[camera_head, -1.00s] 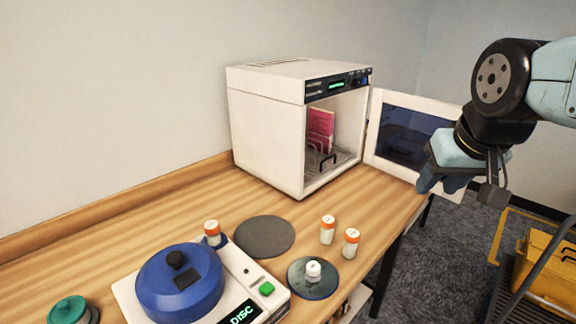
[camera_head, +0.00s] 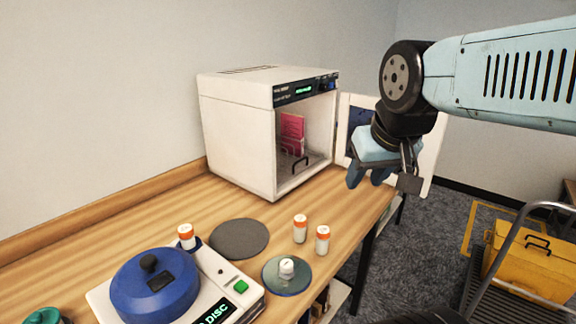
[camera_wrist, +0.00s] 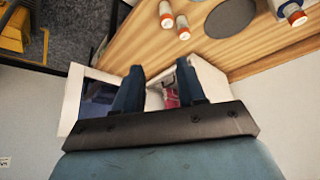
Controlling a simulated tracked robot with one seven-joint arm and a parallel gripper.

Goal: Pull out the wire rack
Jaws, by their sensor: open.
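The white cabinet (camera_head: 238,135) stands on the wooden bench with its door (camera_head: 430,150) swung open to the right. The wire rack (camera_head: 301,165) shows low inside the chamber as a dark looped handle at the front, with a pink-red item (camera_head: 292,134) above and behind it. My gripper (camera_head: 366,178) is open and empty, in front of the open door and to the right of the chamber opening. In the wrist view the two blue fingers (camera_wrist: 158,88) are spread apart, with the cabinet and door beyond them. Most of the rack is hidden inside.
Two orange-capped vials (camera_head: 300,228) stand on the bench near a grey round pad (camera_head: 239,238) and a glassy disc (camera_head: 287,277). A machine with a blue lid (camera_head: 154,283) is at front left. A yellow case (camera_head: 524,262) sits at right.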

